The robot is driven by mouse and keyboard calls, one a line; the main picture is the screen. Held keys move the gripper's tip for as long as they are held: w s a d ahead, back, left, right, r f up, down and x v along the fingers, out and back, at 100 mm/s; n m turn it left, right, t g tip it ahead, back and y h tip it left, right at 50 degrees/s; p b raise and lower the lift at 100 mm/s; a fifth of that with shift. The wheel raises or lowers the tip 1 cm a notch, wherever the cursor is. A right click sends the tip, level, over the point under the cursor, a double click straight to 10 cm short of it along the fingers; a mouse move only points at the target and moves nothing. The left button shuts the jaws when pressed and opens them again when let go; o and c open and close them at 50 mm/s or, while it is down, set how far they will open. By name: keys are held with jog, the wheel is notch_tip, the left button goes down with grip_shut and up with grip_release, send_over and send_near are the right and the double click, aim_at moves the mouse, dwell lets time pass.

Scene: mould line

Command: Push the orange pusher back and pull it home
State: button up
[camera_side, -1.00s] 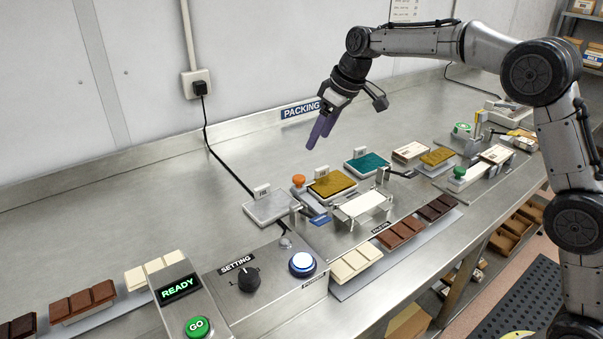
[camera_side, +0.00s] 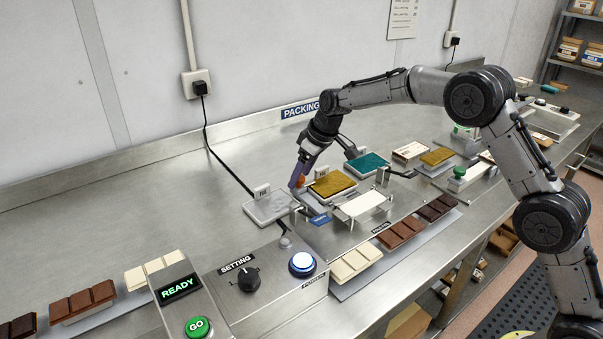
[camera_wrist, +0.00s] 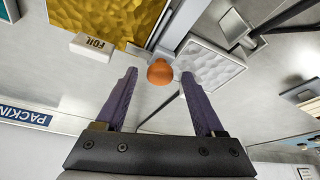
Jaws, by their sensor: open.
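The orange pusher (camera_wrist: 160,72) shows its round knob in the wrist view, just beyond and between my fingertips. In the side view the orange pusher (camera_side: 300,181) is partly hidden behind a purple finger, between the silver pad and the gold foil pad. My gripper (camera_wrist: 157,75) is open, with one purple finger on each side of the knob's line; I cannot tell whether either touches it. In the side view my gripper (camera_side: 297,182) is low over the pusher, pointing down.
The silver pad (camera_side: 270,207) lies left of the pusher, the gold foil pad (camera_side: 333,183) right, and the teal pad (camera_side: 368,162) farther right. A white-topped stand (camera_side: 362,204) is in front. The control box (camera_side: 268,278) is front left. The steel bench is clear behind left.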

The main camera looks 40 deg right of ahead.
grip_shut()
dwell(0.4)
dwell(1.0)
